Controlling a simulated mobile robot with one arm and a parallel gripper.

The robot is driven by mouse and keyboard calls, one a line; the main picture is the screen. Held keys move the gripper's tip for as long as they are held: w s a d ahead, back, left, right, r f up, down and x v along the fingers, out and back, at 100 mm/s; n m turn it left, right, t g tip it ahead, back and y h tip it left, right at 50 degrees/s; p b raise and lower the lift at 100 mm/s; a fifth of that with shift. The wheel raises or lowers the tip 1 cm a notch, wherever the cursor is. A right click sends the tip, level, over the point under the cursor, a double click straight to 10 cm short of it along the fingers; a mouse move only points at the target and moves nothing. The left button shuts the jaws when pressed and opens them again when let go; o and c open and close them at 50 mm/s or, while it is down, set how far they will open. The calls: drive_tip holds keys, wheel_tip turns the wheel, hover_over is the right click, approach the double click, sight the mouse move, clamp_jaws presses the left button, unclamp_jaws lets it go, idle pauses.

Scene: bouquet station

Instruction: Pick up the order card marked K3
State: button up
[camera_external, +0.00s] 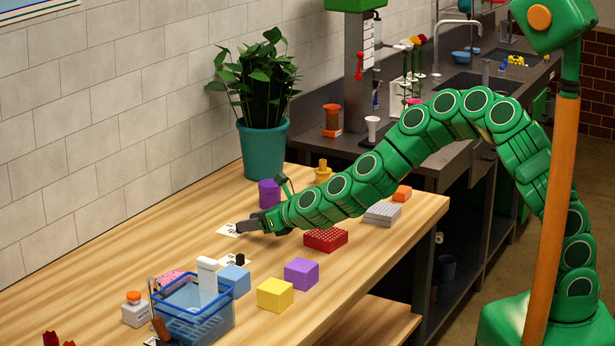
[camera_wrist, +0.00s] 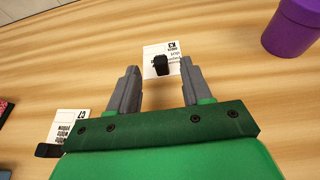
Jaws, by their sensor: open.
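The order card marked K3 (camera_wrist: 174,49) lies on the wooden table, its print upside down in the wrist view. A small black block (camera_wrist: 161,66) stands on it. My gripper (camera_wrist: 160,72) is open and empty, its two grey fingers on either side of the block and the card's near part. I cannot tell if they touch it. In the external view the white card (camera_external: 227,231) shows just beyond my gripper (camera_external: 240,228), partly hidden by it. A second card (camera_wrist: 68,125), with a mark that looks like C7, lies at the lower left in the wrist view.
A purple cylinder (camera_wrist: 292,27) stands to the right in the wrist view. In the external view, a teal plant pot (camera_external: 263,150) stands behind, and a red block (camera_external: 326,239), purple block (camera_external: 301,273) and blue basket (camera_external: 192,315) stand nearer. Bare wood lies left of the card.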

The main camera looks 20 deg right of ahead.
sight(243, 234)
drive_tip(key=shift+x, duration=1.95)
drive_tip(key=shift+f, duration=0.1)
drive_tip(key=shift+d, duration=0.1)
clamp_jaws()
